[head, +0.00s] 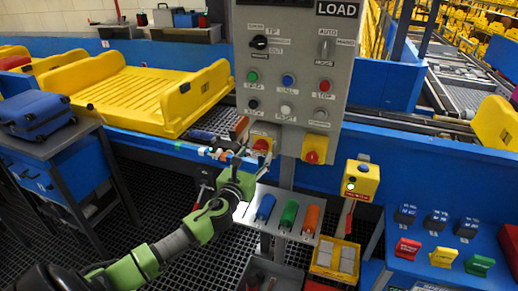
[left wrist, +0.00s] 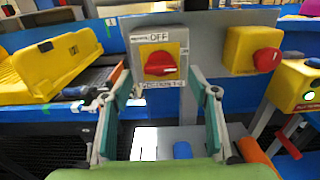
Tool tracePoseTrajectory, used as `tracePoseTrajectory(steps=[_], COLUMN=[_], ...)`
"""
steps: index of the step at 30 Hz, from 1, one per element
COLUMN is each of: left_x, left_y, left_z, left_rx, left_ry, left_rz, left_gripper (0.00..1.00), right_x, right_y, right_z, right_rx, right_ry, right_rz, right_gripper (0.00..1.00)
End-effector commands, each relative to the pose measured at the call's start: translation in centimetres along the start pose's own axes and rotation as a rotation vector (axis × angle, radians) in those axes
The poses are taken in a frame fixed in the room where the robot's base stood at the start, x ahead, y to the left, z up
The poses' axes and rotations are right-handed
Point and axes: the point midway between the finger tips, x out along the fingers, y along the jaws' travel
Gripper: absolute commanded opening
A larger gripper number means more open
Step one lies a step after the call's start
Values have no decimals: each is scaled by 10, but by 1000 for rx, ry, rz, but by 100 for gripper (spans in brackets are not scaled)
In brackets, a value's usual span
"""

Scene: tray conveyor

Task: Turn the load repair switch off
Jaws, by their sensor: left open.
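The load repair switch is a red rotary knob (left wrist: 160,66) on a yellow plate, in a grey box low on the control panel (head: 290,75). A label reading OFF is above the knob, and another label, hard to read, is below it. The knob's grip looks roughly horizontal. In the head view the switch (head: 262,144) is partly covered by my left gripper (head: 248,150). In the left wrist view the open fingers of my left gripper (left wrist: 159,80) stand to either side of the switch's lower part, with nothing between them. Contact cannot be told. My right gripper is out of view.
A red emergency button on a yellow box (head: 314,149) is right of the switch. Other knobs and buttons sit above. Below is a shelf with blue, green and orange handles (head: 289,214). A yellow button box (head: 361,180) stands to the right.

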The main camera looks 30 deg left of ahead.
Motion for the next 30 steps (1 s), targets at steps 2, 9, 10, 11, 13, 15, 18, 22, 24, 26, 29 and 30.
tracePoseTrajectory(steps=[2, 9, 10, 11, 13, 15, 18, 22, 24, 26, 29, 30], left_x=[14, 38, 39, 41, 42, 43, 43, 43, 43, 42, 42, 42], left_y=[0, -1, -1, 0, -1, -1, -1, -1, -1, -1, -1, -1], left_z=[1, 0, -1, -1, -1, -1, -1, -1, -1, -1, -1, -1], left_rx=[-2, -2, -2, -2, -1, -1, -1, -1, -1, -1, -1, -2], left_ry=[0, 1, 1, 2, 1, 1, 1, 1, 1, 1, 1, 1], left_rz=[1, 0, 0, 0, -1, -1, -1, -1, -1, -1, -1, -1], left_gripper=[54, 54, 54, 54, 54, 54, 54, 44, 26, 16, 16, 16], right_x=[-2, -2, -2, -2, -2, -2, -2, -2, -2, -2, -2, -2], right_y=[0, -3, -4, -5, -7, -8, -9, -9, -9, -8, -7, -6], right_z=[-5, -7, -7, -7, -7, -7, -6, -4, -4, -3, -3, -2], right_rx=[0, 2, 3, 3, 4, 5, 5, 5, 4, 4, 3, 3], right_ry=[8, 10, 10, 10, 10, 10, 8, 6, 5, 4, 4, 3], right_rz=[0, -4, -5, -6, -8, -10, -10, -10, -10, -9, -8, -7], right_gripper=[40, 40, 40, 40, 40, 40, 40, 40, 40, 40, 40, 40])
